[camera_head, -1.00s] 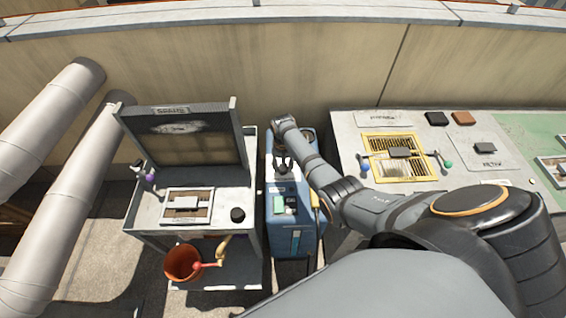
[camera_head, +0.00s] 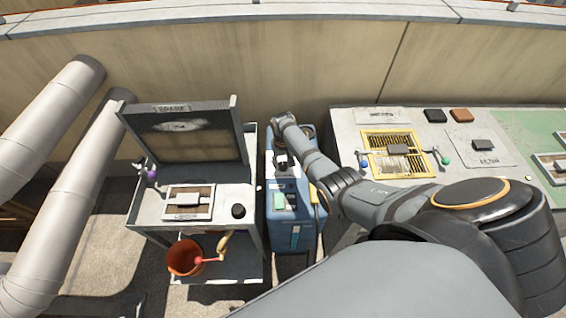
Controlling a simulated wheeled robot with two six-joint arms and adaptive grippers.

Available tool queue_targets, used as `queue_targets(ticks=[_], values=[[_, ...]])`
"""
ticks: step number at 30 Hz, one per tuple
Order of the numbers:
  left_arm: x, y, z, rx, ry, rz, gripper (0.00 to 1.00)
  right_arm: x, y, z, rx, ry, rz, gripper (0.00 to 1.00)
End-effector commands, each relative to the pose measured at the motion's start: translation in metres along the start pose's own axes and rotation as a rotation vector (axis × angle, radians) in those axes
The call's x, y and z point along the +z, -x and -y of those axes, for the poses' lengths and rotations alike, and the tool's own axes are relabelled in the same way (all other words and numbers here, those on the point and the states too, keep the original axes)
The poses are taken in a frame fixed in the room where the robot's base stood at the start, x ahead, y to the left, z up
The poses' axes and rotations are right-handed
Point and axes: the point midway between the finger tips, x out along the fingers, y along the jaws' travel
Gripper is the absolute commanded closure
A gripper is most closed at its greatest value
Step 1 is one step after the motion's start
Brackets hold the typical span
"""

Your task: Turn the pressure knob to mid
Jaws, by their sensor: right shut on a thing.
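The blue machine (camera_head: 290,240) stands between the grey cart and the bench, with a light top panel and a green-and-white part (camera_head: 280,201) on it. My right arm reaches over the machine from the right. My right gripper (camera_head: 281,166) points down at the top panel and is shut on the pressure knob, which is mostly hidden under the fingers. I cannot read the knob's setting or its marks. My left gripper is not in view.
A grey cart (camera_head: 140,212) with a raised panel (camera_head: 185,135) stands to the left, holding a black knob-like piece (camera_head: 238,211). An orange bucket (camera_head: 185,258) is below. A bench (camera_head: 349,142) with a yellow grille (camera_head: 377,141) stands right. Pipes (camera_head: 60,210) run far left.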

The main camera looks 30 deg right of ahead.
Motion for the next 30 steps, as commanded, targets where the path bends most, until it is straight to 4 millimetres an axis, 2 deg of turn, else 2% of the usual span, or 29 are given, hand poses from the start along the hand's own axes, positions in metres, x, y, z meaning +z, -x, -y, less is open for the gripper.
queue_targets(ticks=[3,4,8,17,20,23,30], values=[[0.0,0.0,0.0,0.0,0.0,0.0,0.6,-0.001,0.0,0.0,0.0,-0.001,-0.002,0.94],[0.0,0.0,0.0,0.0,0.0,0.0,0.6,0.0,0.0,0.0,0.0,-0.001,-0.002,0.58],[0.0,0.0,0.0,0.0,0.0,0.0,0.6,0.0,0.0,0.0,0.0,-0.001,-0.001,0.4],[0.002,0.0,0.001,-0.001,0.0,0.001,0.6,0.0,0.001,0.0,0.0,-0.001,-0.001,0.39],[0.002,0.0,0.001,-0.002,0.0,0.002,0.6,-0.001,0.007,0.0,0.0,-0.001,-0.002,0.39],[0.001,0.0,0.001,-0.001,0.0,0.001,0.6,-0.001,0.022,0.0,0.0,-0.002,-0.004,0.39],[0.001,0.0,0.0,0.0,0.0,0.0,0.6,-0.001,0.081,0.0,0.0,-0.001,-0.005,0.39]])
